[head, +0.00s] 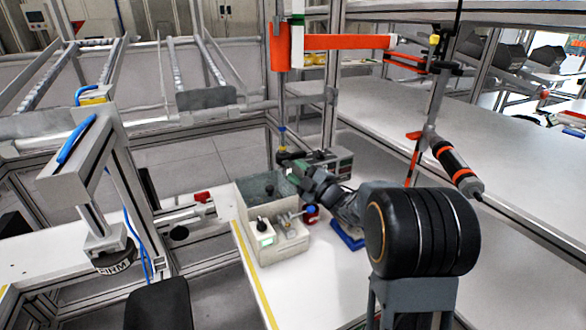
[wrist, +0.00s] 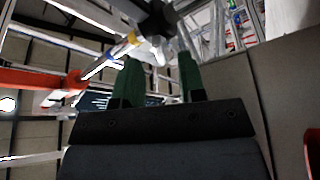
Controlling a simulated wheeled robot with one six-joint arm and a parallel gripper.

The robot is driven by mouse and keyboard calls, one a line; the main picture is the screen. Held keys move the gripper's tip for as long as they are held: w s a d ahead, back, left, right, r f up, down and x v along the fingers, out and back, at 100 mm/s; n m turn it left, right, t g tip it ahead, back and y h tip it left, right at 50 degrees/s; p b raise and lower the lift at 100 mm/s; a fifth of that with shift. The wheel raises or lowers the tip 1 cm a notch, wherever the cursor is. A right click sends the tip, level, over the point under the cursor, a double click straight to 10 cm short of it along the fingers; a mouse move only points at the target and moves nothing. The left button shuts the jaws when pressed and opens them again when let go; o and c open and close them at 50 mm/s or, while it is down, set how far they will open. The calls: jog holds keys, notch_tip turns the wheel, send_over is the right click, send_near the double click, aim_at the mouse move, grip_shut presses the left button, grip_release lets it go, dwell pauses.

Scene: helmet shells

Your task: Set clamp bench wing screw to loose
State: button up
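My gripper (wrist: 160,80) shows in the wrist view with two green fingers apart and a gap between them. Nothing is visibly held. A dark, lobed part (wrist: 155,20) is just beyond the fingertips, at the end of a pole with yellow, red and blue bands (wrist: 112,55). I cannot tell whether this is the wing screw or how it is turned. In the head view my gripper (head: 292,178) is over the back of a grey box, below a dark part (head: 290,156) on the upright pole; its fingertips are small and partly hidden. No wing screw is clearly recognisable there.
The grey open box (head: 285,252) stands on the white bench (head: 320,295), with knobs and metal fittings at its front. A grey-green device (head: 337,166) is close behind my wrist. An orange beam (head: 345,42) crosses above, and a black-orange tool (head: 455,165) hangs at right.

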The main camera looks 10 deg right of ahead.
jog(key=shift+v, duration=2.55)
jog(key=shift+o, duration=0.3)
